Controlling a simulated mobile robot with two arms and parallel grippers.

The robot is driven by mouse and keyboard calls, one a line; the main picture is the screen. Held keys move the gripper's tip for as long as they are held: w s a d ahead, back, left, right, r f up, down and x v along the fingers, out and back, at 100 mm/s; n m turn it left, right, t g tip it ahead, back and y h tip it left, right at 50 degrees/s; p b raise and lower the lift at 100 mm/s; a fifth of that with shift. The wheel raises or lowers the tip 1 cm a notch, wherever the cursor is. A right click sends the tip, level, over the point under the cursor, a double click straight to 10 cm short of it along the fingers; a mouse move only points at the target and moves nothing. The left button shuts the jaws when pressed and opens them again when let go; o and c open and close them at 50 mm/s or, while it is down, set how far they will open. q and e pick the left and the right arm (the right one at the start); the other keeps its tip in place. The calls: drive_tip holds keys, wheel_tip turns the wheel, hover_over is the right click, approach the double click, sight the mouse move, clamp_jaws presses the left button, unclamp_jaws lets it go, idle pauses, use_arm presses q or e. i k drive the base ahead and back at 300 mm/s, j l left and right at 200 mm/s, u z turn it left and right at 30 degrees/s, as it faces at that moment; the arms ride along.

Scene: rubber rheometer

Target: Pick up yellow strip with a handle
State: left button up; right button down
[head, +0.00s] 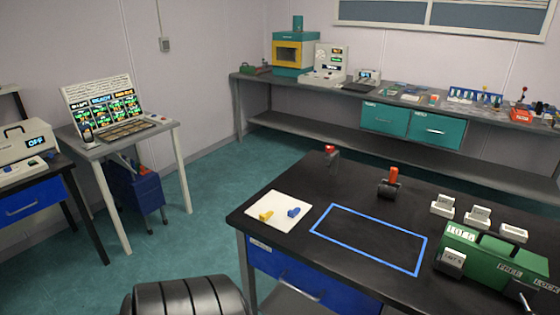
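A small yellow piece (266,215) lies on a white square mat (279,198) at the left corner of the black table. It looks like the yellow strip, but it is too small to make out its handle clearly. A similar blue piece (293,212) lies just to its right on the same mat, apart from it. Neither of my grippers shows in the head view.
A black ribbed shape (185,297) stands at the bottom.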

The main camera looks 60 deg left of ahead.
sight(262, 217)
drive_tip(key=u, duration=2.15)
